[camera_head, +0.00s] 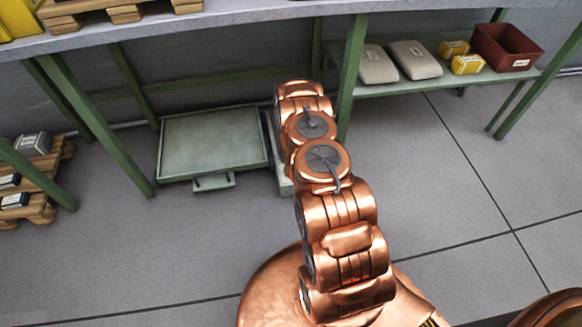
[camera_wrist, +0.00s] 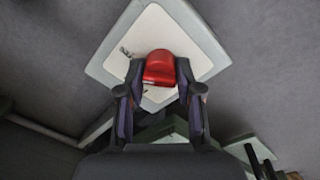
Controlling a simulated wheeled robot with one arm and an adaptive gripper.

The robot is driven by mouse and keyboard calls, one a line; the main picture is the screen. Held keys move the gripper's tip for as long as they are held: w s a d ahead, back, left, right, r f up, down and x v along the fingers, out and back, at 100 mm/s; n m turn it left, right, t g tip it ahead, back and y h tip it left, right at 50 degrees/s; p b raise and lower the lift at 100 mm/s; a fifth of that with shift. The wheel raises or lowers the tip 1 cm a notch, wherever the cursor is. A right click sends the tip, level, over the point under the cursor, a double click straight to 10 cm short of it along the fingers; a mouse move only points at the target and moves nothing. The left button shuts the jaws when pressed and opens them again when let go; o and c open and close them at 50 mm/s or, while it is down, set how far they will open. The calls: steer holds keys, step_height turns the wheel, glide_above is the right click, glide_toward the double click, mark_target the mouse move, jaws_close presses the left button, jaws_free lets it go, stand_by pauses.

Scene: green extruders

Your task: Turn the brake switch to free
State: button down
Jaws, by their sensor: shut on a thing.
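The red brake switch (camera_wrist: 161,67) sits on a pale panel (camera_wrist: 157,27) with a light grey-green rim in the wrist view. My gripper (camera_wrist: 160,74) has one finger on each side of the switch and is shut on it. Small dark markings show on the panel left of the switch and just below it; I cannot read them or tell which setting the switch is at. In the head view my copper arm reaches toward the bench, and it hides the gripper and the switch.
A low green platform (camera_head: 213,143) with a front handle stands under the bench (camera_head: 240,15), left of my arm. Green legs flank it. At right, a green shelf (camera_head: 440,82) holds two grey packs, yellow boxes and a red bin (camera_head: 507,47).

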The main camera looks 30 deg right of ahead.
steer(key=shift+s+a+f+m, duration=0.1)
steer(key=shift+s+a+m, duration=0.1)
steer(key=shift+m, duration=0.4)
steer(key=c, duration=0.8)
jaws_free()
steer(key=shift+w+d, duration=0.1)
steer(key=shift+w+d+r, duration=0.1)
steer(key=shift+w+r, duration=0.05)
steer(key=shift+r, duration=0.6)
steer(key=shift+s+a+r, duration=0.1)
steer(key=shift+a+r, duration=0.1)
steer(key=shift+r, duration=2.5)
steer(key=shift+s+a+r, duration=0.1)
steer(key=shift+a+r, duration=0.05)
steer(key=shift+r, duration=2.5)
